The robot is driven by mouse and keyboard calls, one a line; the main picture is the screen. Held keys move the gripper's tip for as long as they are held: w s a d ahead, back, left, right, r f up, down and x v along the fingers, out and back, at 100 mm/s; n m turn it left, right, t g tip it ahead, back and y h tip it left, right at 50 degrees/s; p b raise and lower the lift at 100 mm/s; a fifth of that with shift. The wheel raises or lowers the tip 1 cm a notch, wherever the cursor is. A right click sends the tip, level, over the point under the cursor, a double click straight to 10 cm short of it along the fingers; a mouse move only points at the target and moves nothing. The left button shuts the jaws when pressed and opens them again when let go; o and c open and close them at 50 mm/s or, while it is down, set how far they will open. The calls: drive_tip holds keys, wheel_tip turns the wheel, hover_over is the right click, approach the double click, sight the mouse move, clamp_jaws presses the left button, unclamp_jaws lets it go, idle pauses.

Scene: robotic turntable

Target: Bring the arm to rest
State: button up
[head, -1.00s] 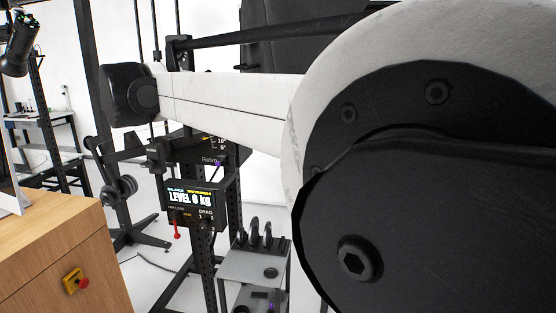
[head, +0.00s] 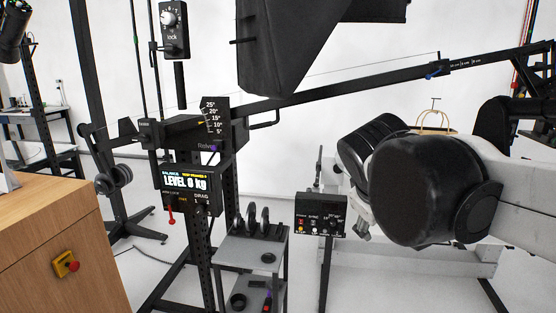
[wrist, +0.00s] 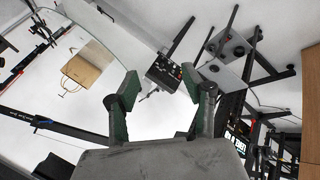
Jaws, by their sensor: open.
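My gripper shows in the wrist view (wrist: 158,92) with its two green-padded fingers spread apart and nothing between them. In the head view my arm is at the right, and its rounded joint housings hide most of the gripper. A small control box (head: 321,214) on a post stands just left of my arm in the head view. The box also shows beyond the fingertips in the wrist view (wrist: 165,72), apart from them.
A scale post carries a lit display (head: 188,182) reading "LEVEL 0 kg". A long black boom (head: 340,88) crosses behind my arm. A grey cart (head: 250,252) holds weights. A wooden cabinet (head: 50,245) stands at left.

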drive_tip(key=s+f+m+y+b, duration=0.3)
drive_tip(key=s+f+m, duration=0.2)
drive_tip(key=s+f, duration=0.8)
wheel_tip(320, 180, down, 3)
drive_tip(key=shift+s+d+m+t+y, duration=0.2)
drive_tip(key=shift+m+t+y, duration=0.1)
drive_tip(key=shift+m+y, duration=0.1)
